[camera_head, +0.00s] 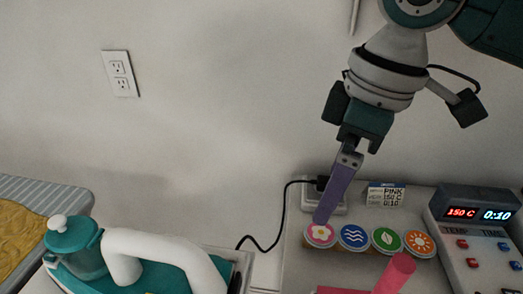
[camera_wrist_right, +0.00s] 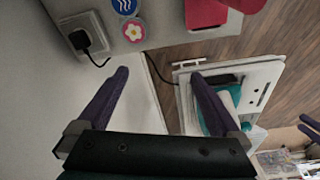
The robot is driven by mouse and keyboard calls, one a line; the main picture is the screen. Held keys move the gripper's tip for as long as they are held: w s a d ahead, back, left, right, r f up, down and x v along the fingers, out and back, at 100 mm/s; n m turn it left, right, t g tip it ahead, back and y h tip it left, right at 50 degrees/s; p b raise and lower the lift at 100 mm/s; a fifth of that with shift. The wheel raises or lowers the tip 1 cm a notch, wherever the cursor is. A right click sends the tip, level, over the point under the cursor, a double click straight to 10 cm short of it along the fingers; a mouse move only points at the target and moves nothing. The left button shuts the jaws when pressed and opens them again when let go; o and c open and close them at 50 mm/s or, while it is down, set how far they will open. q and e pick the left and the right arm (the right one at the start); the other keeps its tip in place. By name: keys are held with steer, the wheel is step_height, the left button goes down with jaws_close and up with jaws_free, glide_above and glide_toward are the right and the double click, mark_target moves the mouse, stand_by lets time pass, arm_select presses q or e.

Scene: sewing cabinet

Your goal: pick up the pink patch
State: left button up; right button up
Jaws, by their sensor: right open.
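The pink patch (camera_head: 320,234) is round with a white flower. It sits on a round holder at the left end of a row of patches. It also shows in the right wrist view (camera_wrist_right: 133,30), beyond the left-hand finger and not between the fingers. My right gripper (camera_head: 321,219) comes down from the upper right with its fingertips at the patch's back edge; contact is unclear. In the right wrist view the purple fingers (camera_wrist_right: 159,73) are wide apart and empty. Purple parts at that view's right edge look like my left gripper (camera_wrist_right: 310,127).
Blue (camera_head: 354,236), green (camera_head: 386,240) and orange (camera_head: 418,243) patches stand to the right. A pink-red handle (camera_head: 396,272) rises in front. Behind are a plugged-in cord (camera_head: 323,184) and a PINK card (camera_head: 386,195). A control box (camera_head: 478,222) stands right, a teal-white iron (camera_head: 125,262) left.

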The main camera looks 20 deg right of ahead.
steer(key=w+d+f+m+b, duration=0.1)
steer(key=w+d+f+b, duration=0.2)
steer(key=d+f+b, duration=0.3)
steer(key=b, duration=0.2)
glide_above(321, 232)
steer(key=s+d, duration=0.1)
step_height(321, 232, down, 5)
steer(key=shift+s+r, duration=0.15)
steer(key=f, duration=0.1)
steer(key=f+b, duration=0.1)
steer(key=f, duration=0.1)
steer(key=w+a+f, duration=0.1)
steer(key=f, duration=0.1)
steer(key=shift+b, duration=0.4)
arm_select(q)
step_height(321, 232, down, 13)
arm_select(e)
steer(key=shift+d+f, duration=0.1)
arm_select(q)
steer(key=shift+d+r, duration=0.1)
steer(key=shift+r, duration=0.15)
arm_select(e)
steer(key=shift+f, duration=0.25)
steer(key=c, duration=1.4)
